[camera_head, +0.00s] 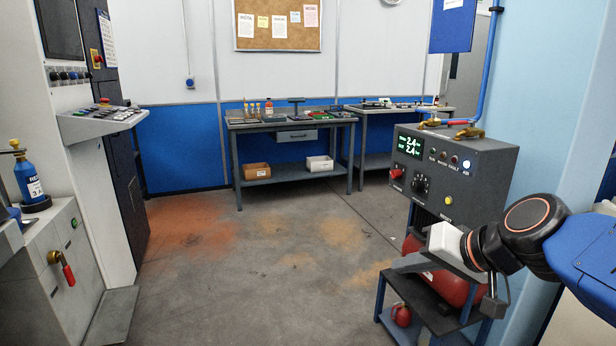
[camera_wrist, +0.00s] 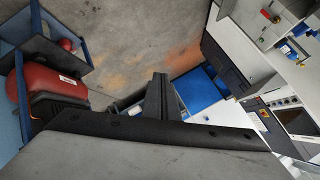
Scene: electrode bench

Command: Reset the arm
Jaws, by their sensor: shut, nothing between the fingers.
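My arm reaches in from the right edge of the head view, in front of the grey power unit (camera_head: 450,165). My gripper (camera_wrist: 160,80) shows in the wrist view with its dark fingers together and nothing between them. It is in free air, apart from the floor and benches beyond. In the head view its fingers are hard to make out against the cart (camera_head: 415,285) behind.
A red tank (camera_wrist: 45,85) sits in the blue-framed cart at right. Two workbenches (camera_head: 290,124) stand at the back wall. A control cabinet (camera_head: 75,250) with a blue bottle (camera_head: 30,180) is at left. The middle floor is clear.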

